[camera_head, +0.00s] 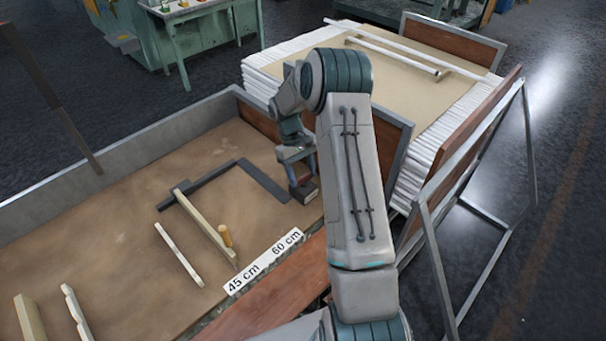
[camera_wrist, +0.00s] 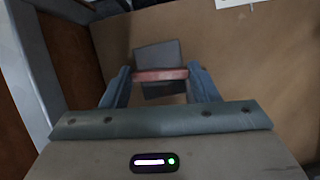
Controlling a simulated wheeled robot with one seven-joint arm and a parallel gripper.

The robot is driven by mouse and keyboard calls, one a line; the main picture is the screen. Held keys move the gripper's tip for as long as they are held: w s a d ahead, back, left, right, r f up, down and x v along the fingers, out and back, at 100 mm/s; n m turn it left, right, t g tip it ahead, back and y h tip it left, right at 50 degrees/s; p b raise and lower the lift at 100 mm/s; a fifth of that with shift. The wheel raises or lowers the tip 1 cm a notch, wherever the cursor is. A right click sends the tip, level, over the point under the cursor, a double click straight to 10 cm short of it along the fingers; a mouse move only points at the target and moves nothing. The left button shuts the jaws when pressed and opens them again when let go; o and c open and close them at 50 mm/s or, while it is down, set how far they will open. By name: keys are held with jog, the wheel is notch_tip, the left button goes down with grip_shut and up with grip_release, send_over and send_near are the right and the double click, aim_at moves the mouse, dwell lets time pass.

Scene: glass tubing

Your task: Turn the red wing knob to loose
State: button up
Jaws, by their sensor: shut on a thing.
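The red wing knob (camera_wrist: 160,75) shows in the wrist view as a red bar across a dark block (camera_wrist: 158,53). My gripper (camera_wrist: 161,80) is shut on it, one blue finger at each end of the bar. In the head view my gripper (camera_head: 297,168) points down onto the dark block (camera_head: 305,193), which sits at the right side of the brown bench top. The knob is mostly hidden there by my gripper. I cannot tell from the pictures how far the knob is turned.
A dark angled rail (camera_head: 262,181) lies left of the block. A pale wooden bar (camera_head: 205,227) with a wooden peg (camera_head: 226,237) is nearer, beside a 45 cm and 60 cm label (camera_head: 264,262). White tubes (camera_head: 415,165) are stacked at the right. A grey wall (camera_head: 130,150) edges the bench.

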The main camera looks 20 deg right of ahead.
jog(key=shift+w+n, duration=0.1)
jog(key=shift+n, duration=0.6)
jog(key=shift+h, duration=0.3)
jog(key=o, duration=1)
jog(key=shift+b+v, duration=0.6)
jog(key=shift+v, duration=6.3)
jog(key=shift+r, duration=0.1)
